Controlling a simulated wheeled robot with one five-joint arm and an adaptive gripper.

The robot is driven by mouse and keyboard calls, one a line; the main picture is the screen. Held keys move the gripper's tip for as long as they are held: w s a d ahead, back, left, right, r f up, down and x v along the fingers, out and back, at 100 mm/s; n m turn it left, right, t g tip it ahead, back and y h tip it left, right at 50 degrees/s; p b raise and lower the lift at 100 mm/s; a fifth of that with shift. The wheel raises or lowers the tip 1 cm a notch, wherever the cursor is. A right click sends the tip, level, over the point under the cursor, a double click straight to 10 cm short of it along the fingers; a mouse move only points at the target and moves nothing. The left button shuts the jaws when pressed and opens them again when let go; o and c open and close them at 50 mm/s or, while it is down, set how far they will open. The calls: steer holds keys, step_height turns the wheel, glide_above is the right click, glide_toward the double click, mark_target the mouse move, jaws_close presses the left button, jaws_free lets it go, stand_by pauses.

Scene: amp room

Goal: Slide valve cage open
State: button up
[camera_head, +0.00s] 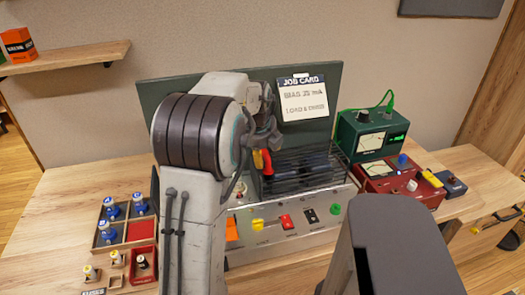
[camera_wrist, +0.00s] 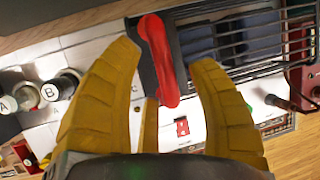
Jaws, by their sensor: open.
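The valve cage (camera_head: 310,172) is a dark wire grille on the pale amp chassis (camera_head: 290,222). It also shows in the wrist view (camera_wrist: 250,42), upper right, with dark shapes behind its bars. A red handle (camera_wrist: 160,55) stands at the cage's left end; it also shows in the head view (camera_head: 267,165). My gripper (camera_wrist: 166,62) has its yellow fingers open, one on each side of the red handle, with gaps visible on both sides. In the head view my gripper (camera_head: 261,160) is at the cage's left end, partly hidden by my arm.
A green meter box (camera_head: 372,133) and a red meter box (camera_head: 390,175) stand right of the amp. A wooden tray (camera_head: 127,235) of valves is at the left. A job card (camera_head: 303,98) hangs on the green panel behind. Coloured switches line the chassis front.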

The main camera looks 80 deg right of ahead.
steer(key=v, duration=1.2)
stand_by(1.0)
